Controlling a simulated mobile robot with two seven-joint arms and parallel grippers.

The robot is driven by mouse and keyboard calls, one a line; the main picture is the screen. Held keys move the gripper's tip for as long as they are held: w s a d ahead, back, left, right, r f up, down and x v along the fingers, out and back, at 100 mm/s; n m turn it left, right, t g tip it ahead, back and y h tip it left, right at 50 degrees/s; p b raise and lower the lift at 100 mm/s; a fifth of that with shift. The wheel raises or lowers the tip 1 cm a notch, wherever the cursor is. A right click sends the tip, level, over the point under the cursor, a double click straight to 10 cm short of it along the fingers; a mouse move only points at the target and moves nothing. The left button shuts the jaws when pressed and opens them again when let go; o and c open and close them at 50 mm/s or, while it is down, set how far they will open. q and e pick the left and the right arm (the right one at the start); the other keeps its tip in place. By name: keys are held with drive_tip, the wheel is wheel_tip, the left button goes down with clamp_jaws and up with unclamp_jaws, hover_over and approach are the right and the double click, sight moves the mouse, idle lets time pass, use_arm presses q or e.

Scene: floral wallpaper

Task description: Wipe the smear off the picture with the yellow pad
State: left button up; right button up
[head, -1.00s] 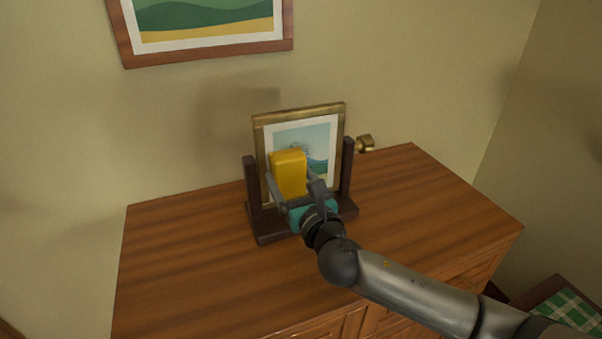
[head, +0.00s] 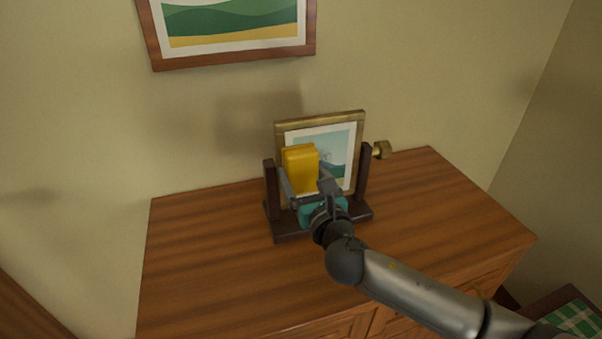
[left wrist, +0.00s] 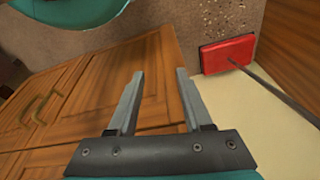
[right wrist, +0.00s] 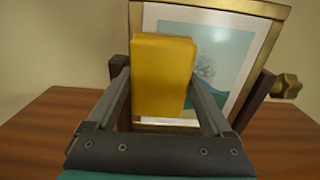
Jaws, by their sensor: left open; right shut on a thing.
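The framed picture (head: 340,133) stands in a dark wooden stand (head: 365,180) on the dresser, with a brass knob (head: 383,150) on its right side. A greyish smear (right wrist: 205,72) shows on the picture, partly behind the pad. My right gripper (head: 305,190) is shut on the yellow pad (head: 300,168) and holds it upright in front of the picture's left part. The right wrist view also shows the pad (right wrist: 162,75); I cannot tell whether it touches the picture. My left gripper (left wrist: 160,100) is open and empty, away from the picture.
The wooden dresser top (head: 205,250) is clear around the stand. Another framed picture (head: 235,58) hangs on the wall above. In the left wrist view a red dustpan-like thing (left wrist: 227,53) with a dark rod lies low by a speckled wall.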

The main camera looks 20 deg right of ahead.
sight(337, 155)
drive_tip(key=shift+w+d, duration=0.15)
drive_tip(key=shift+d, duration=5.3)
drive_tip(key=shift+r, duration=0.1)
drive_tip(key=shift+w+a+p, duration=0.1)
drive_tip(key=shift+a+p, duration=0.6)
drive_tip(key=shift+a, duration=0.3)
drive_tip(key=shift+s+a+p, duration=0.15)
drive_tip(key=shift+a+p, duration=0.7)
drive_tip(key=shift+a, duration=1.5)
drive_tip(key=shift+s+a+p, duration=0.15)
drive_tip(key=shift+a+p, duration=0.65)
drive_tip(key=shift+a, duration=1.55)
drive_tip(key=shift+s, duration=0.1)
